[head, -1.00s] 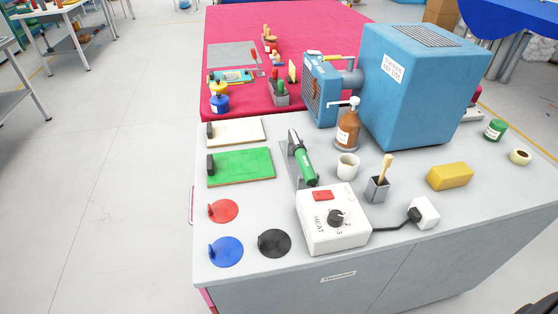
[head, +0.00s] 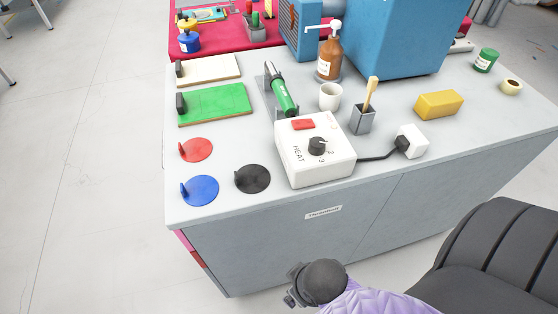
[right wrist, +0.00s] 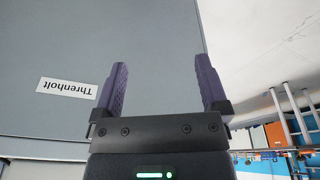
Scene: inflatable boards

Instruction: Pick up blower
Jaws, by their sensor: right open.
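The blower (head: 284,97), a green hand tool with a dark and silver end, lies tilted on a grey metal stand (head: 270,98) on the grey cabinet top. Its near end is just behind the white heat control box (head: 315,160). In the right wrist view my right gripper (right wrist: 161,66) is open and empty, its purple-padded fingers in front of the grey cabinet side with the "Threnholt" label (right wrist: 67,88). It is well away from the blower. In the head view part of my right arm shows at the bottom, below the cabinet top. My left gripper is out of view.
Beside the blower stand a white cup (head: 330,97), a grey holder with a brush (head: 362,119) and a brown pump bottle (head: 330,58). Green (head: 215,103) and cream (head: 210,69) boards lie left. Red, blue and black discs lie at the front left. A large blue machine (head: 395,35) stands behind.

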